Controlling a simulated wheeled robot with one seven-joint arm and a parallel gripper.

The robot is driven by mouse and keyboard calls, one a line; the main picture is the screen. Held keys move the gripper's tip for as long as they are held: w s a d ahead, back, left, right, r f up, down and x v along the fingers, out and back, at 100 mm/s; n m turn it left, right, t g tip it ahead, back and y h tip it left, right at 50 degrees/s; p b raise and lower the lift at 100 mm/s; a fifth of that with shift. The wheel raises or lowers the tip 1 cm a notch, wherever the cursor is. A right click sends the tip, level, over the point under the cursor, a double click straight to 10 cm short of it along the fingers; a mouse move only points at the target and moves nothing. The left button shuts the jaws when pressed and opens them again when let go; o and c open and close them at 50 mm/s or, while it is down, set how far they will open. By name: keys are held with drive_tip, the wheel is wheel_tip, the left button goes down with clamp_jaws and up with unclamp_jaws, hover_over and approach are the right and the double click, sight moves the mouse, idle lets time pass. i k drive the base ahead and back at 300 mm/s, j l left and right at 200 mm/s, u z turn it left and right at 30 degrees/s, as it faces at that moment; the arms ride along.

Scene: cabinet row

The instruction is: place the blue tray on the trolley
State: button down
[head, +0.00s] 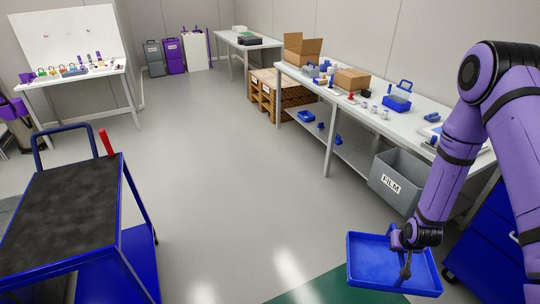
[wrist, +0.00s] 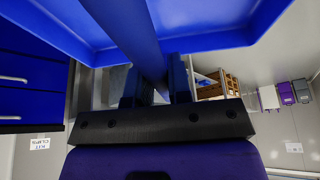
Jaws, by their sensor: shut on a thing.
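The blue tray (head: 375,268) hangs level in the air at the lower right of the head view, with nothing seen in it. My gripper (head: 405,243) is shut on the tray near its far right side. In the wrist view my gripper (wrist: 157,88) is shut on a blue part of the tray (wrist: 205,22), whose body fills the top of the picture. The trolley (head: 65,210) stands at the lower left of the head view, with a dark top, blue frame and blue handle. Its top looks bare. The tray is well apart from it, to its right.
Open grey floor (head: 220,190) lies between the trolley and the tray. A workbench (head: 335,95) with boxes and small items runs along the right, with a grey FILM bin (head: 396,182) under it. A blue drawer cabinet (head: 487,245) stands at the right edge.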

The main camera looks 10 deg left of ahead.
sight(73, 210)
drive_tip(key=u, duration=1.35)
